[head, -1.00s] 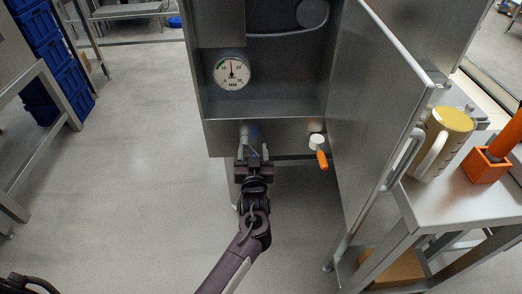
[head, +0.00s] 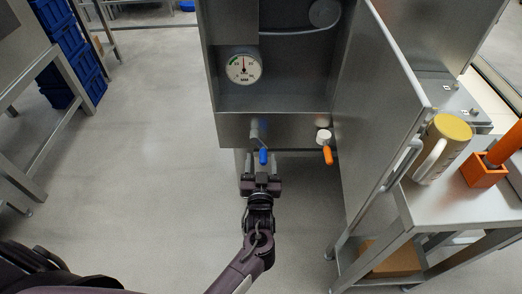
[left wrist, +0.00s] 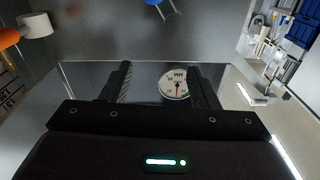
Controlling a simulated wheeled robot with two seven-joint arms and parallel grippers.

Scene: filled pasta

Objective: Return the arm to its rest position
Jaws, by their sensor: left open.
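My left gripper (head: 262,174) is open and empty, just below and in front of the steel cabinet's (head: 285,103) lower front panel. The blue-handled lever (head: 263,156) hangs down from that panel, close above the gripper in the head view. In the left wrist view, the two fingers (left wrist: 163,82) stand apart with nothing between them except the gauge (left wrist: 175,84) behind. The blue lever also shows at the top of that view (left wrist: 166,8), clear of the fingers. My right gripper is not in view.
The cabinet door (head: 382,110) stands open on the right. An orange-handled valve (head: 327,154) sits right of the blue lever. A side table (head: 445,200) holds a beige jug (head: 446,142) and an orange holder (head: 484,170). The floor (head: 145,150) to the left is clear.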

